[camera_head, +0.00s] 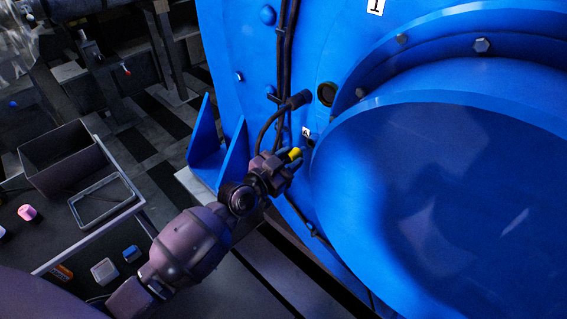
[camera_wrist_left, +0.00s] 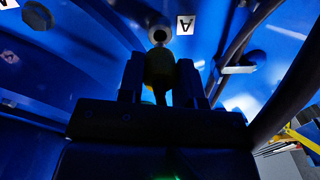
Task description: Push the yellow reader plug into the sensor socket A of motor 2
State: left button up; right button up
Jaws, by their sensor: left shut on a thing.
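My left gripper (camera_head: 288,163) is shut on the yellow reader plug (camera_head: 294,153), close to the blue motor housing (camera_head: 235,35). In the left wrist view the plug (camera_wrist_left: 159,66) stands dark between the two fingers. Its tip is just below a pale ring with a dark hole, a socket (camera_wrist_left: 158,36), beside a white label A (camera_wrist_left: 185,25). I cannot tell whether tip and socket touch. The label A (camera_head: 306,132) also shows in the head view, just above the plug. The white plate on this motor reads 1 (camera_head: 376,6). My right gripper is not in view.
A black cable with a dark connector (camera_head: 298,99) runs above the gripper, near a dark round port (camera_head: 327,94). The large blue cylinder (camera_head: 440,190) bulges close on the right. A tabletop on the left holds a dark bin (camera_head: 62,160) and several small parts.

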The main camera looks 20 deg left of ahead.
aim_at(302, 148)
pick_arm(q)
jog(key=shift+w+d, duration=0.15)
jog(key=shift+w, duration=0.35)
dwell(2.1)
jog(key=shift+x, duration=1.6)
jog(key=o, duration=1)
jog(key=p+v, duration=0.2)
jog(key=v, duration=0.7)
jog(key=shift+s+r, duration=0.15)
jog(key=shift+s, duration=0.05)
jog(key=shift+s+a, duration=0.25)
jog(key=shift+s, duration=0.4)
